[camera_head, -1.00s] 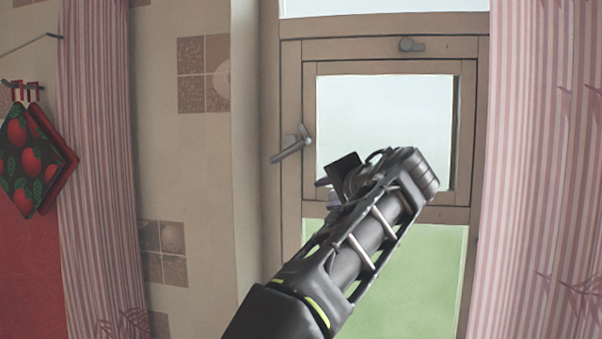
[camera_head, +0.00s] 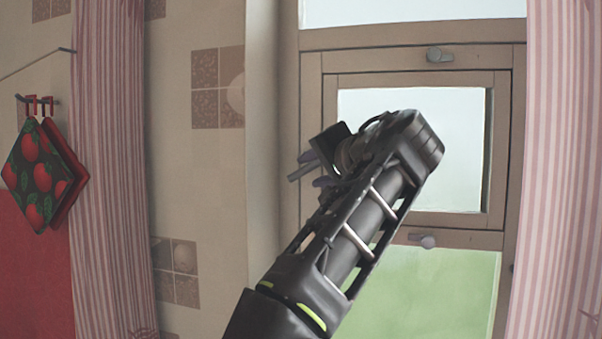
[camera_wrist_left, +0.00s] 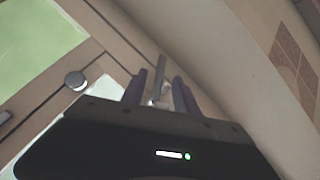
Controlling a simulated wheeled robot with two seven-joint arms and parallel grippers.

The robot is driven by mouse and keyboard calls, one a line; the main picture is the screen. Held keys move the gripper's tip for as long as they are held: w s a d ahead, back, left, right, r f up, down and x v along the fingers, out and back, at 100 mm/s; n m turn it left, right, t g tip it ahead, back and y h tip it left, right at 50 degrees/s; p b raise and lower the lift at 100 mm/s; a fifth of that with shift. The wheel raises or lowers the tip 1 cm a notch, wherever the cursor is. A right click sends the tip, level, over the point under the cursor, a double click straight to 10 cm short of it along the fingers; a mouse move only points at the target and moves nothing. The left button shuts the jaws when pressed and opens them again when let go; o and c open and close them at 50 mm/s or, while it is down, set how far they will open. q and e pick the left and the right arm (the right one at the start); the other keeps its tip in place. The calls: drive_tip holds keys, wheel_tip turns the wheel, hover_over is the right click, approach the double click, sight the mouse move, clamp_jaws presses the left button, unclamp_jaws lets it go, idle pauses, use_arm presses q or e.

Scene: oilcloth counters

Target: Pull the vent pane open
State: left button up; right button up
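The vent pane (camera_head: 412,100) is a small framed pane in the upper part of the window, flush with its frame as far as I can tell. Its grey lever handle (camera_head: 301,173) is at its left side, mostly hidden behind my left gripper (camera_head: 318,170) in the head view. In the left wrist view the handle (camera_wrist_left: 158,76) stands between the two dark fingers of my left gripper (camera_wrist_left: 158,91). The fingers are apart, with gaps visible beside the handle; I cannot tell whether either touches it. My right gripper is not in view.
Striped curtains hang left (camera_head: 108,160) and right (camera_head: 560,150) of the window. Small turn catches sit on the frame above (camera_head: 440,55) and below (camera_head: 425,241) the pane. A tiled wall (camera_head: 200,150) is to the left, with apple-patterned potholders (camera_head: 38,175) on hooks.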

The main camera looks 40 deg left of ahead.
sight(303, 173)
use_arm(q)
drive_tip(key=p+x, duration=0.1)
drive_tip(key=x, duration=0.4)
drive_tip(key=shift+w+a, duration=0.1)
drive_tip(key=shift+a, duration=0.25)
drive_tip(key=shift+w+a+f, duration=0.15)
drive_tip(key=shift+w+a, duration=0.1)
drive_tip(key=shift+a, duration=0.05)
drive_tip(key=shift+c, duration=0.2)
clamp_jaws()
idle(0.8)
